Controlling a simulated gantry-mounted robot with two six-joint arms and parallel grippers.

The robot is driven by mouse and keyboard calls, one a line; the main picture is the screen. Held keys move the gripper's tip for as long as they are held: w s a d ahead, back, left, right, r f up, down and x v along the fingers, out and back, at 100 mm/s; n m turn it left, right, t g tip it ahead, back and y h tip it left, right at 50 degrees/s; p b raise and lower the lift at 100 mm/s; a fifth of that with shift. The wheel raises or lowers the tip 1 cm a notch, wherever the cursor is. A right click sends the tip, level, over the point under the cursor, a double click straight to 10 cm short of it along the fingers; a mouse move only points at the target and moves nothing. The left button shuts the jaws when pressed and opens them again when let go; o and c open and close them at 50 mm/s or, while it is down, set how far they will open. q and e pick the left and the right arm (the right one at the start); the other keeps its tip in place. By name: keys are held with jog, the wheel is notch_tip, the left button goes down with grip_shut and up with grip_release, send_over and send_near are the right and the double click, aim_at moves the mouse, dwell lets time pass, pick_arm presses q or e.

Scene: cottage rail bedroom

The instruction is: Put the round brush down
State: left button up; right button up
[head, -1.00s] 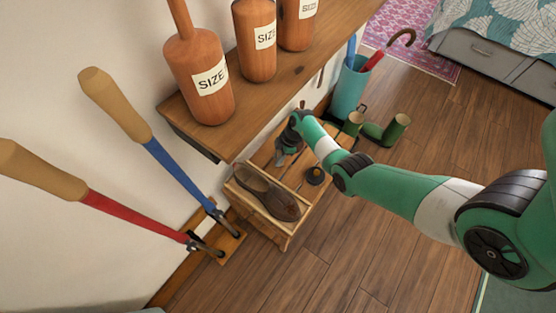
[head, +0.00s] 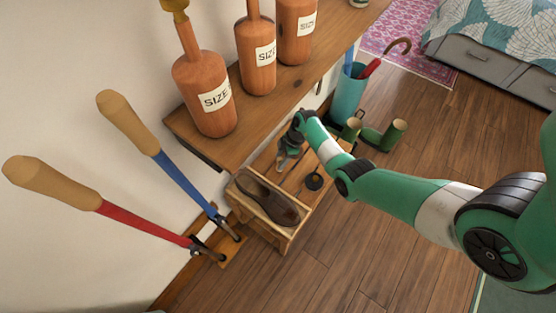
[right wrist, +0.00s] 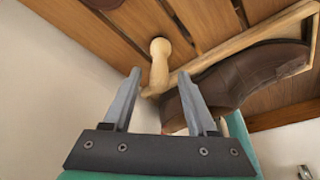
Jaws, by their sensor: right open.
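My right gripper (head: 283,162) reaches over the wooden shoe box (head: 281,240) under the shelf, and is open in the right wrist view (right wrist: 159,75). A pale wooden knob-ended handle (right wrist: 160,62) shows just beyond and between its fingertips, with nothing gripped. I cannot tell for sure that this handle is the round brush's. A small dark round item (head: 314,181) lies on the box top to the right of the gripper; it is too small to identify. My left gripper is not in view.
A brown shoe (head: 268,200) lies in the box's near compartment, close to the right finger in the wrist view. The shelf (head: 225,145) with wooden bottle shapes overhangs on the left. Green boots (head: 385,136) and an umbrella stand (head: 346,97) are behind. Floor on the right is clear.

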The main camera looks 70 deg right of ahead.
pick_arm(q)
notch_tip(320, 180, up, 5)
jog(key=p, duration=0.3)
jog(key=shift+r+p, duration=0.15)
jog(key=shift+p, duration=0.25)
pick_arm(e)
jog(key=v, duration=0.8)
jog(key=shift+r, duration=0.1)
